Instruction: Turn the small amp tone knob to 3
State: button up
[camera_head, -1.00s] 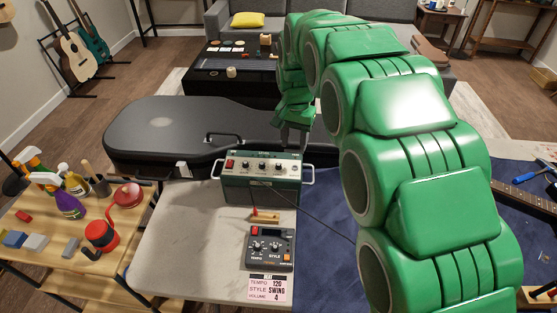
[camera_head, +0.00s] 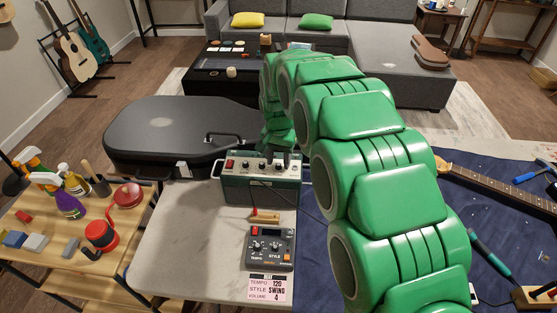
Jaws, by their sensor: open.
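The small amp (camera_head: 258,190) is a dark green box with metal side handles, standing at the back of the grey table top. Its sloped upper panel carries a red switch at the left and a row of knobs. The left knob (camera_head: 245,164) and middle knob (camera_head: 262,167) show; the right end of the panel is partly covered by my gripper. My gripper (camera_head: 284,156) is open, pointing down at the right part of the panel. Whether it touches a knob cannot be told. The knob markings are too small to read.
A black guitar case (camera_head: 150,130) lies behind the amp. A drum-machine-like box (camera_head: 268,247) with knobs and a pink note (camera_head: 267,289) sit in front of it. A cable runs from the amp to the right. The left table top (camera_head: 175,245) is clear.

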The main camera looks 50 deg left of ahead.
jog(key=shift+f, duration=0.35)
grip_shut()
jog(key=shift+n, duration=0.4)
jog(key=n, duration=0.4)
jog(key=shift+n, duration=0.4)
jog(key=n, duration=0.6)
